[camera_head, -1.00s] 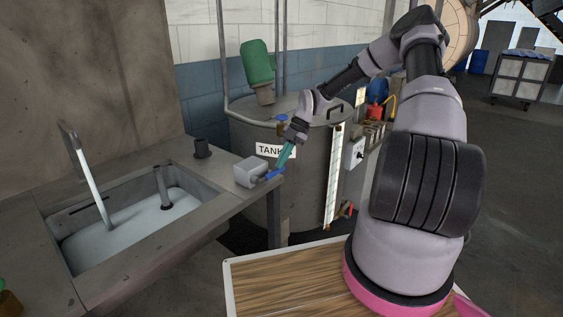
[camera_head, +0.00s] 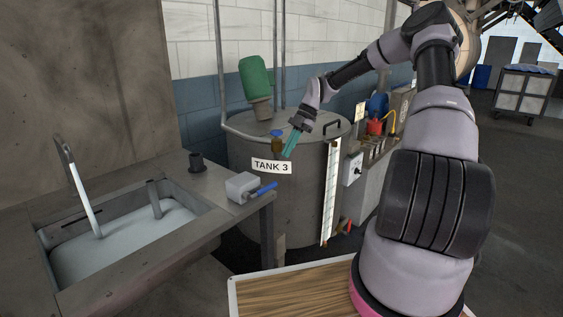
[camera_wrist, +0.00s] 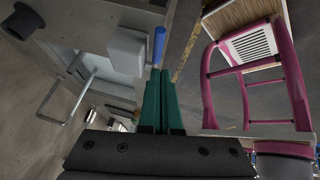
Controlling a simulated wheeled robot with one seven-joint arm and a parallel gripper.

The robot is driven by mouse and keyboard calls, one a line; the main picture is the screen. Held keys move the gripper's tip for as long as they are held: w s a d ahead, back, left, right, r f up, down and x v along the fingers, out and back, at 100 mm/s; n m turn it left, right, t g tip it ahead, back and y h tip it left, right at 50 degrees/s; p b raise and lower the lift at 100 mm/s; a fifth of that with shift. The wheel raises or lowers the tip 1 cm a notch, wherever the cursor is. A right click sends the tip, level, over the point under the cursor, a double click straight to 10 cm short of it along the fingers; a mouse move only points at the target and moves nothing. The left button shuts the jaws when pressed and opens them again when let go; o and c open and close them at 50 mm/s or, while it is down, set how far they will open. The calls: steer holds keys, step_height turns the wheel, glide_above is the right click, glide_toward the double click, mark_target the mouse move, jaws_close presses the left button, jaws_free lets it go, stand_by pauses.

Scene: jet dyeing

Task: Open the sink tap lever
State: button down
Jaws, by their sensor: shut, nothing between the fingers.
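The sink (camera_head: 130,229) is set in the counter at the left of the head view, with pale liquid in its basin and a tall bent spout (camera_head: 82,186) over it. A grey box (camera_head: 241,187) with a blue lever (camera_head: 262,189) sits at the counter's right end. The lever points to the right, out past the counter edge. My gripper (camera_head: 291,146) has teal fingers, closed and empty. It hangs above and to the right of the lever, in front of Tank 3. In the wrist view the blue lever (camera_wrist: 159,45) shows just beyond the fingertips (camera_wrist: 160,72), apart from them.
Tank 3 (camera_head: 290,205) stands behind the counter end, with a green motor (camera_head: 256,78) and a small blue-topped valve (camera_head: 277,142) on it. A white-sided cart (camera_head: 523,92) is far right. Open floor lies at the right.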

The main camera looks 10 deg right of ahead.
steer(key=shift+v, duration=1.05)
steer(key=shift+w+d, duration=0.1)
steer(key=shift+d, duration=0.05)
steer(key=s+r+m+t+h, duration=0.2)
steer(key=s+r+m+t, duration=0.3)
steer(key=s+r+m, duration=0.8)
steer(key=s+r+m+t+h, duration=0.2)
steer(key=s+r+m+t, duration=0.2)
steer(key=s+r+m, duration=0.9)
steer(key=s+m, duration=0.4)
steer(key=s, duration=0.2)
steer(key=shift+r+m+t, duration=0.25)
steer(key=shift+m+t, duration=0.05)
steer(key=shift+t, duration=0.1)
